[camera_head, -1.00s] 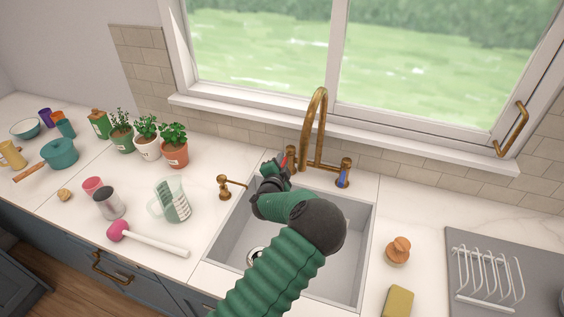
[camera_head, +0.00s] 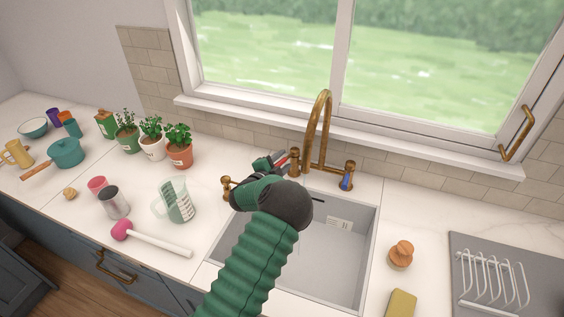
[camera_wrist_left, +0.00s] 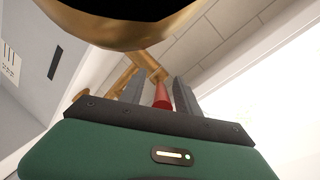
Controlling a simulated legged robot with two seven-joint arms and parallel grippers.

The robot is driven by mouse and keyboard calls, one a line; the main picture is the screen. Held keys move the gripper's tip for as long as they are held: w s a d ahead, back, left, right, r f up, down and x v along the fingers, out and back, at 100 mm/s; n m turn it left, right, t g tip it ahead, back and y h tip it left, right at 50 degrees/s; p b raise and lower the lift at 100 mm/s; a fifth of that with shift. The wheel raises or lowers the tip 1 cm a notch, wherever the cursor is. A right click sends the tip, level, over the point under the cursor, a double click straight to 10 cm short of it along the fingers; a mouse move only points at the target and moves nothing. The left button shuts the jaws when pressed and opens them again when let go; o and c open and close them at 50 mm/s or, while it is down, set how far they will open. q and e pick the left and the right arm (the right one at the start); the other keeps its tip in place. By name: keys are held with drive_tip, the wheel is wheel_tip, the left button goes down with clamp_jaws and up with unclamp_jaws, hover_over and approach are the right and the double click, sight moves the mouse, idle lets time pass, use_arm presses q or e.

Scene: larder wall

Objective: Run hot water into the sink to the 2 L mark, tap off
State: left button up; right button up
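The grey sink (camera_head: 345,265) is partly hidden by my left arm. A small marked label (camera_head: 340,224) shows on its back wall, too small to read. I see no water in it and no stream from the curved brass tap (camera_head: 321,125). My left gripper (camera_head: 283,160) is at the red-marked handle (camera_head: 294,154) on the tap's left. In the left wrist view the gripper's fingers (camera_wrist_left: 160,95) stand open on either side of the red handle (camera_wrist_left: 162,97). The blue-marked handle (camera_head: 347,178) is free at the right. My right gripper is not in view.
A brass dispenser (camera_head: 227,187) stands left of the sink, close to my arm. A measuring jug (camera_head: 177,201), a pink-headed tool (camera_head: 150,238) and potted herbs (camera_head: 178,147) are left. A brush (camera_head: 400,255), sponge (camera_head: 400,304) and rack (camera_head: 492,280) are right.

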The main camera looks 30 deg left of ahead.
use_arm(q)
drive_tip(key=shift+s+a, duration=0.1)
drive_tip(key=shift+s, duration=0.25)
drive_tip(key=b+v, duration=0.1)
drive_tip(key=v, duration=1.5)
drive_tip(key=shift+r, duration=0.15)
drive_tip(key=shift+c, duration=0.2)
